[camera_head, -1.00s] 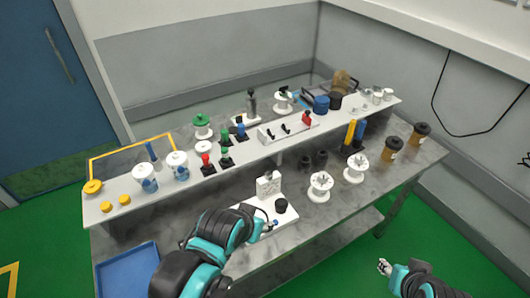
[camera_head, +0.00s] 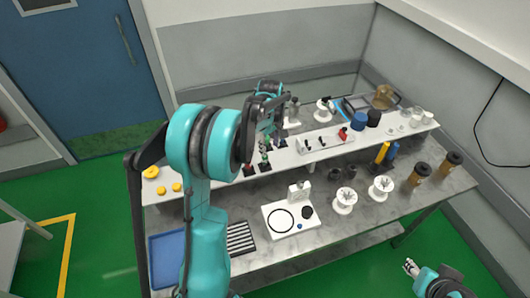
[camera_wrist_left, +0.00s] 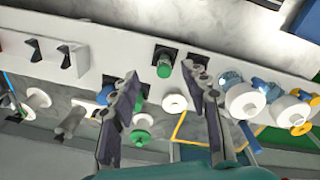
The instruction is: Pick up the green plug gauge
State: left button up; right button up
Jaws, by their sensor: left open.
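The green plug gauge (camera_wrist_left: 163,66) stands in a black base on the white raised shelf in the left wrist view, just beyond the gap between my left fingertips. My left gripper (camera_wrist_left: 166,84) is open and empty, with one dark finger on each side of that gap. In the head view my left gripper (camera_head: 268,108) is over the shelf, and with the arm it hides much of the row of small gauges. My right gripper (camera_head: 411,267) is low at the bottom right, away from the table; its jaws are too small to read.
A green spool (camera_wrist_left: 141,128) and a white ring (camera_wrist_left: 174,103) are close to my left fingers. The white shelf (camera_head: 292,157) also bears a rack with black hooks. White spools (camera_head: 344,200) stand on the grey table. A blue tray (camera_head: 167,248) is at the left.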

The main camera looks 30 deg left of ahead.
aim_at(265, 161)
pick_arm(q)
jog(key=shift+w+a+f+n+g+p, duration=0.15)
jog(key=shift+w+a+f+n+p, duration=0.15)
jog(key=shift+a, duration=0.3)
jog(key=shift+w+a+f+n+g+p, duration=0.15)
jog(key=shift+a+f+n, duration=0.25)
jog(key=shift+a, duration=0.15)
jog(key=shift+a+f, duration=0.2)
jog(key=shift+f, duration=0.1)
notch_tip(265, 161, down, 8)
jog(key=shift+a+r, duration=0.15)
jog(key=shift+r, duration=0.05)
grip_shut()
